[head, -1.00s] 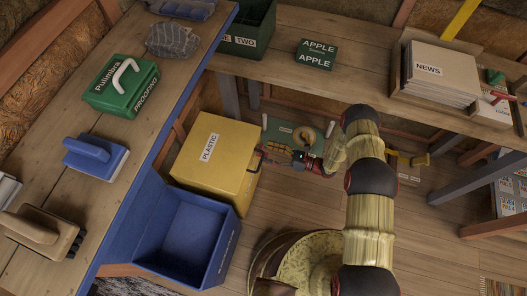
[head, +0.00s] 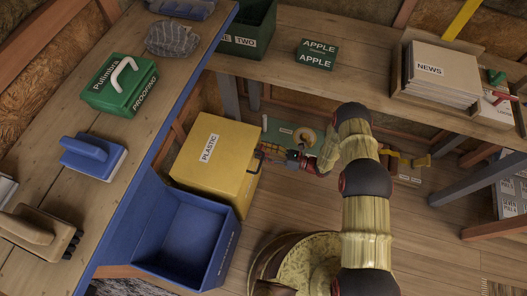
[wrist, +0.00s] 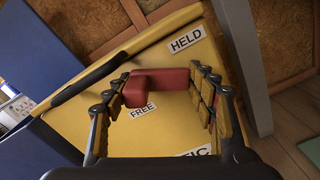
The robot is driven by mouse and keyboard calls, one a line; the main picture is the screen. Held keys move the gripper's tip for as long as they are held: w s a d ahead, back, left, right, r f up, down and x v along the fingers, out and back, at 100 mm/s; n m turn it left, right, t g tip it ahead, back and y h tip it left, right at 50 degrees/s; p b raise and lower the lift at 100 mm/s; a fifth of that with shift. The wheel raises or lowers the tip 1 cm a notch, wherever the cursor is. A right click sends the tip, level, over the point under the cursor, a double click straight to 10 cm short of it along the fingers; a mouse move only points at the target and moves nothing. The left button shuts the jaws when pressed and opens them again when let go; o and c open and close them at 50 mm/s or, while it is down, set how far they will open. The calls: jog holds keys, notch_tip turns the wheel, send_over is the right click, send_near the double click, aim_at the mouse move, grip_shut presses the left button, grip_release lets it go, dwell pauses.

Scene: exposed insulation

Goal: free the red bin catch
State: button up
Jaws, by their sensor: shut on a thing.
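The red catch (wrist: 160,80) sits on the yellow bin, seen in the wrist view between my finger pads. My gripper (wrist: 162,92) is shut on it, one finger on each side. The catch's left end lies right above the FREE label (wrist: 143,110); the HELD label (wrist: 186,40) is further up and right, uncovered. In the head view the yellow bin (head: 222,155), marked PLASTIC, looks closed, and my gripper (head: 262,152) is at its right side. The catch is too small to make out there.
An open blue bin (head: 187,235) stands in front of the yellow one. A workbench (head: 40,150) runs along the left, with a green case (head: 120,90) on it. Another bench crosses the back above my arm. A grey post (wrist: 243,60) rises close to the bin.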

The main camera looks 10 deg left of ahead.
jog(key=c, duration=0.5)
jog(key=shift+s+f+n+b, duration=0.1)
jog(key=shift+f+n+b, duration=0.1)
jog(key=shift+n, duration=0.75)
jog(key=shift+f+n+b, duration=0.2)
jog(key=shift+n+b, duration=0.05)
jog(key=shift+n, duration=0.75)
jog(key=shift+s+f+n+b, duration=0.1)
jog(key=shift+f+n+b, duration=0.1)
jog(key=shift+n, duration=0.75)
jog(key=o, duration=1.2)
jog(key=shift+w, duration=0.1)
jog(key=shift+c, duration=0.2)
jog(key=shift+d, duration=0.1)
jog(key=shift+s+d, duration=0.15)
jog(key=shift+d, duration=1.8)
jog(key=shift+s+d, duration=0.2)
jog(key=shift+d, duration=1.8)
jog(key=shift+s+d, duration=0.15)
jog(key=shift+d, duration=1.8)
